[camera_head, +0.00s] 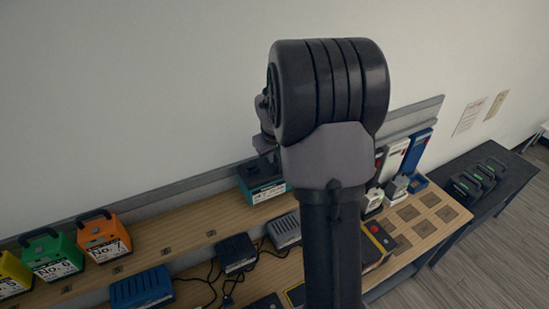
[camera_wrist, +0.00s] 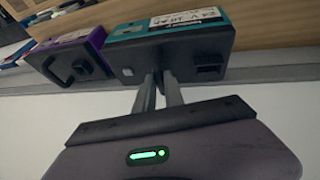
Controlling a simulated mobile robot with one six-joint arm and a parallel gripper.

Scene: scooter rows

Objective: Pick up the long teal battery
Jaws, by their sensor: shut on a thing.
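The long teal battery (camera_head: 263,187) is at the back of the wooden bench in the head view, partly hidden by my arm. In the wrist view the teal battery (camera_wrist: 185,42) shows a dark end face and a white label on its teal side. My gripper (camera_wrist: 161,80) is shut on it, with the two fingers close together at the dark face. What the fingers pinch is hidden. I cannot tell whether the battery is resting or slightly raised.
A purple battery (camera_wrist: 72,58) is close beside the teal one in the wrist view. Orange (camera_head: 104,237) and green (camera_head: 51,255) batteries stand at the left. A blue charger (camera_head: 141,288) and cables lie in front. A dark side table (camera_head: 484,180) is at the right.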

